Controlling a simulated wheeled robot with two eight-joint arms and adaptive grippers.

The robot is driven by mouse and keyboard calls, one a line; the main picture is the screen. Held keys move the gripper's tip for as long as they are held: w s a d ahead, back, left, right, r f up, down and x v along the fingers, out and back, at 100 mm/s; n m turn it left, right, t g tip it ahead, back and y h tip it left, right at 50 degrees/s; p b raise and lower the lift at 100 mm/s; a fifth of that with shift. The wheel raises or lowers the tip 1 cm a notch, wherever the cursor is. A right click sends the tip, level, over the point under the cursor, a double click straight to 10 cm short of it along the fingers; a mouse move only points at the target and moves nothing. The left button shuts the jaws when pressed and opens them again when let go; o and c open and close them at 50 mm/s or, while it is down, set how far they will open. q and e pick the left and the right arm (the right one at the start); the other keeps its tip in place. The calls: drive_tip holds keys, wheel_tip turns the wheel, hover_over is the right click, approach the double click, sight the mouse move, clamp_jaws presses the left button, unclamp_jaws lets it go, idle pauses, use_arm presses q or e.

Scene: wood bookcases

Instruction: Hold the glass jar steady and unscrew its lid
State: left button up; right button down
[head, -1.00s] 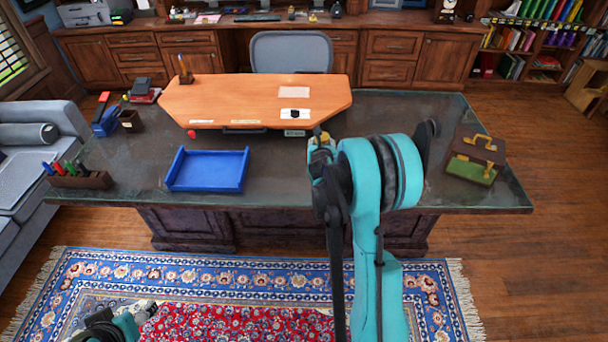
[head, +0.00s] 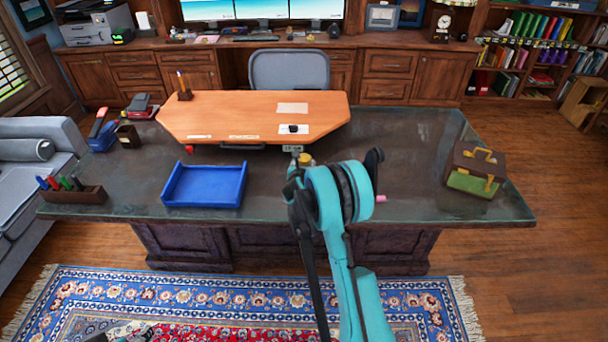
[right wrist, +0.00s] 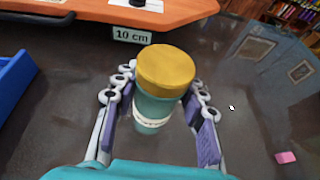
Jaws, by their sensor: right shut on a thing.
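The glass jar (right wrist: 152,108) is teal with a pale label band and a yellow lid (right wrist: 166,70) on its top. In the right wrist view it stands between the two fingers of my right gripper (right wrist: 160,88), which is shut on the jar body below the lid. In the head view only the yellow lid (head: 305,159) shows clearly, past my teal right wrist, which hides most of the jar and the fingers. At the bottom left of the head view, a small part of my left gripper (head: 130,332) shows; its fingers cannot be made out.
The jar is over a dark glass-topped desk (head: 420,150). An orange raised board (head: 240,110) with a "10 cm" tag (right wrist: 132,35) is just behind. A blue tray (head: 205,186) is left, a pink block (head: 381,198) right, and a brown case (head: 475,168) far right.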

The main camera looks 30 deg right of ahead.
wheel_tip(320, 180, down, 4)
drive_tip(key=shift+b, duration=0.75)
drive_tip(key=shift+r, duration=0.1)
drive_tip(key=c, duration=1.3)
unclamp_jaws()
drive_tip(key=o, duration=0.4)
